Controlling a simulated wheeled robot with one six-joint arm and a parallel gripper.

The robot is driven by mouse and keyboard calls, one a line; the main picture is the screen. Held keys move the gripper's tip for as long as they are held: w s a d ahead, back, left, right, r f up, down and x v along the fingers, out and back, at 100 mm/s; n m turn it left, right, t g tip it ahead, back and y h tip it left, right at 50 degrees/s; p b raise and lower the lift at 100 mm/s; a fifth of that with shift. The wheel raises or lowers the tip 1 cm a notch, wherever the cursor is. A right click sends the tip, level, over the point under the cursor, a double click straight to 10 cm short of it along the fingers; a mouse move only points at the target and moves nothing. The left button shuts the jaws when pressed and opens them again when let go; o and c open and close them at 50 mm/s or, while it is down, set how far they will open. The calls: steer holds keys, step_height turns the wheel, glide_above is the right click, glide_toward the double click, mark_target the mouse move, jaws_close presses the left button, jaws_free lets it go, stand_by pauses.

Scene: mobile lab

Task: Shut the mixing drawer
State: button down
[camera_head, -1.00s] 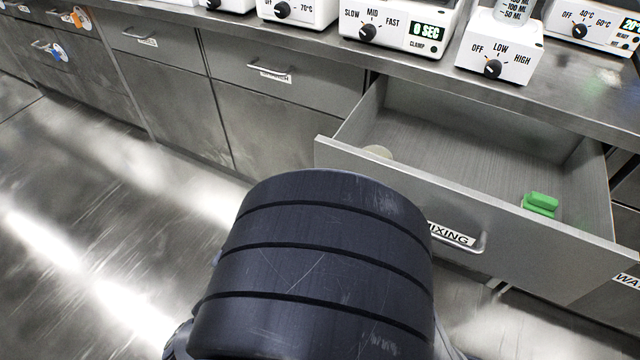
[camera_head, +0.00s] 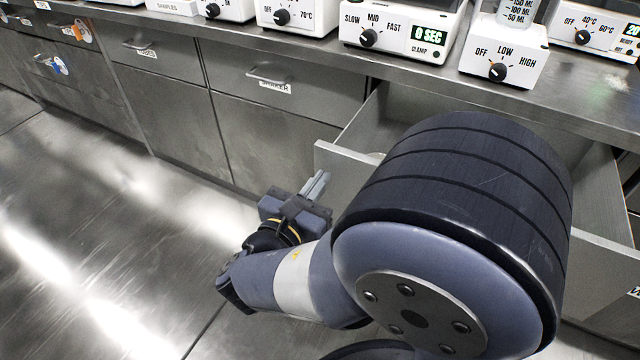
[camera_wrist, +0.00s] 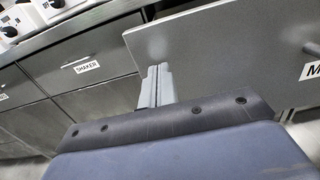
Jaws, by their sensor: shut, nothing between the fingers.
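The mixing drawer (camera_head: 338,160) is pulled out from under the bench at the right; my arm hides most of its front and inside in the head view. In the wrist view its grey front panel (camera_wrist: 225,50) fills the upper right, with part of the label and a handle (camera_wrist: 311,48) at the right edge. My gripper (camera_head: 318,184) is shut and empty, in front of the left end of the drawer front. In the wrist view the closed fingertips (camera_wrist: 158,70) overlap the panel's left part; I cannot tell whether they touch it.
A shut shaker drawer (camera_head: 285,92) is left of the open one, with more shut drawers further left. The steel bench top (camera_head: 400,64) carries several white devices, including a timer unit (camera_head: 400,30) and a knob unit (camera_head: 503,62). The floor (camera_head: 100,230) at left is clear.

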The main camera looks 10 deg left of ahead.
steer(key=shift+w+d, duration=0.1)
steer(key=shift+w, duration=0.25)
steer(key=shift+w, duration=0.1)
steer(key=p+x, duration=0.1)
steer(key=x, duration=2.9)
steer(key=shift+w+d+r, duration=0.25)
steer(key=shift+w+d, duration=0.05)
